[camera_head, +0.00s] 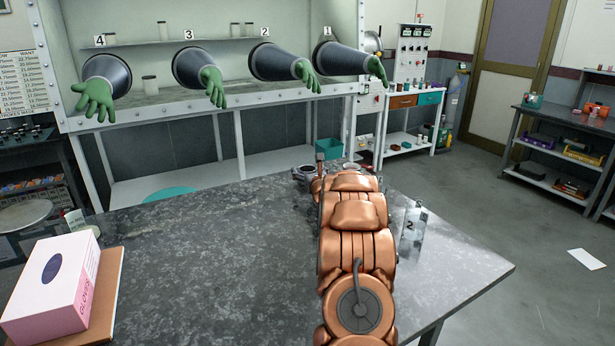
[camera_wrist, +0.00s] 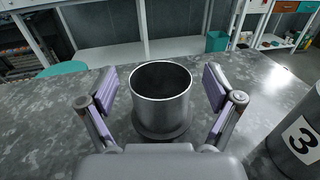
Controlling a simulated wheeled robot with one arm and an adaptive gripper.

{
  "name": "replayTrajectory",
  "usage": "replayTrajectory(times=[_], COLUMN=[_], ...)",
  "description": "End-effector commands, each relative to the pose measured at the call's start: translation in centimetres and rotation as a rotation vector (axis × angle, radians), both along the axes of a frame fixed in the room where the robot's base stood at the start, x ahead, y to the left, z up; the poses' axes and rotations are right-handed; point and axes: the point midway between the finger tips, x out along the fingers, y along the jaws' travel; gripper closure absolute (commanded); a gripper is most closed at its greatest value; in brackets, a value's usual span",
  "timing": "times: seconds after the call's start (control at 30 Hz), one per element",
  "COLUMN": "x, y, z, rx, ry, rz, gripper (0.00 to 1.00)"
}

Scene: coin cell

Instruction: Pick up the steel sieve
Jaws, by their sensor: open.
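The steel sieve (camera_wrist: 162,112) shows in the wrist view as a round, upright steel cylinder with a dark open top and a wider round foot. It stands on the grey stone-look table. My gripper (camera_wrist: 160,88) is open, with one purple-padded finger on the left of the sieve and one on the right. A gap shows between each finger and the steel wall. The inside of the sieve is too dark to make out. In the head view my arm hides most of the area around the gripper and the sieve.
A glove box (camera_head: 52,285) lies on a brown board at the table's left. The middle left of the table (camera_head: 210,265) is clear. A glove cabinet (camera_head: 220,110) stands behind.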

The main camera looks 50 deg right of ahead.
Motion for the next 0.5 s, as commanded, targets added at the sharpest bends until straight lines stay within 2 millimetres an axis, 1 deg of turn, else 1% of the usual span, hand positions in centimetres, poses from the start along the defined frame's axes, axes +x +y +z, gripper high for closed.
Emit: replayTrajectory(times=[0.23, 0.5], x=[0.10, 0.09], y=[-0.07, -0.07], z=[-0.08, -0.09], rx=[0.000, 0.001], ry=[0.001, 0.002], rz=[0.000, -0.001], gripper=[0.10, 0.38])
